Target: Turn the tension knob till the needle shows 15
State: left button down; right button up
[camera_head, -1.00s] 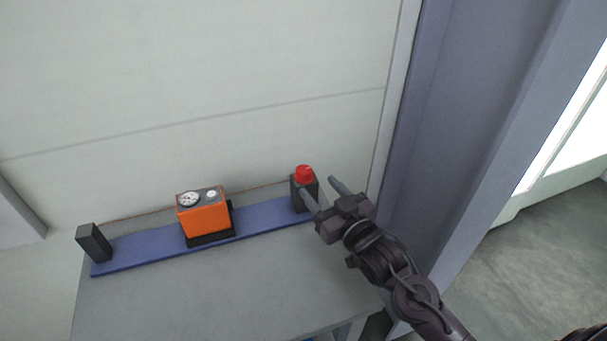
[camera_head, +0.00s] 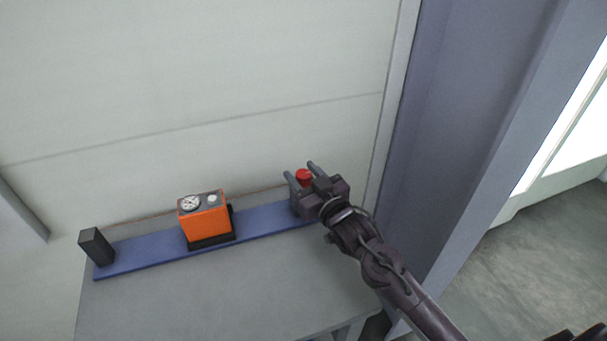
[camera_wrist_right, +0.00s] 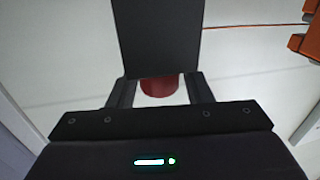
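The red knob (camera_head: 303,175) stands on a dark grey block (camera_head: 295,205) at the right end of a blue rail. My right gripper (camera_head: 302,174) is open, with one finger on each side of the knob; I cannot tell whether they touch it. In the right wrist view the red knob (camera_wrist_right: 159,87) shows between the two fingers, partly hidden by the dark block. The orange gauge box (camera_head: 205,221) sits mid-rail with a white round dial (camera_head: 190,203) on top. The needle's reading is too small to tell. My left gripper is not in view.
The blue rail (camera_head: 150,256) lies along the back of a grey table (camera_head: 230,290). A black block (camera_head: 96,246) stands at its left end. A pale wall is behind, and a grey-purple post (camera_head: 450,130) rises close on the right. The table front is clear.

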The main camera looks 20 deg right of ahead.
jog(key=c, duration=0.7)
jog(key=shift+m+h, duration=0.4)
jog(key=m+h, duration=0.2)
jog(key=h, duration=0.1)
jog(key=m+h+p, duration=0.1)
jog(key=m+h, duration=0.1)
jog(key=h, duration=0.1)
jog(key=shift+a, duration=0.1)
jog(key=shift+m+g+h+p, duration=0.35)
jog(key=shift+m+h, duration=0.45)
jog(key=shift+h, duration=0.7)
jog(key=shift+m+h, duration=0.3)
jog(key=o, duration=0.9)
